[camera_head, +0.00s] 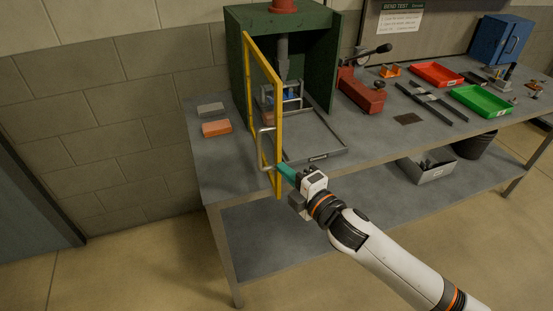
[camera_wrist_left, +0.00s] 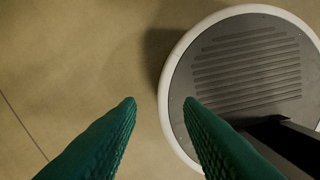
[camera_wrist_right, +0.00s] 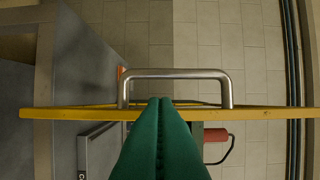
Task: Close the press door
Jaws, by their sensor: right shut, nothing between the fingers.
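The press (camera_head: 327,55) is a dark green cabinet at the back of the bench. Its yellow-framed door (camera_head: 249,90) stands open at the left, swung out toward me. A silver loop handle (camera_head: 262,146) sits on the door's left face; it also shows in the right wrist view (camera_wrist_right: 175,73). My right gripper (camera_head: 280,169) is shut and empty, its green tips at the door's free edge beside the handle. In the right wrist view the tips (camera_wrist_right: 160,101) overlap the yellow frame between the handle's posts; contact is unclear. My left gripper (camera_wrist_left: 160,102) is open and empty above the floor.
Two small blocks, one grey (camera_head: 210,109) and one orange (camera_head: 216,128), lie on the bench left of the door. A low grey frame (camera_head: 325,155) lies before the press.

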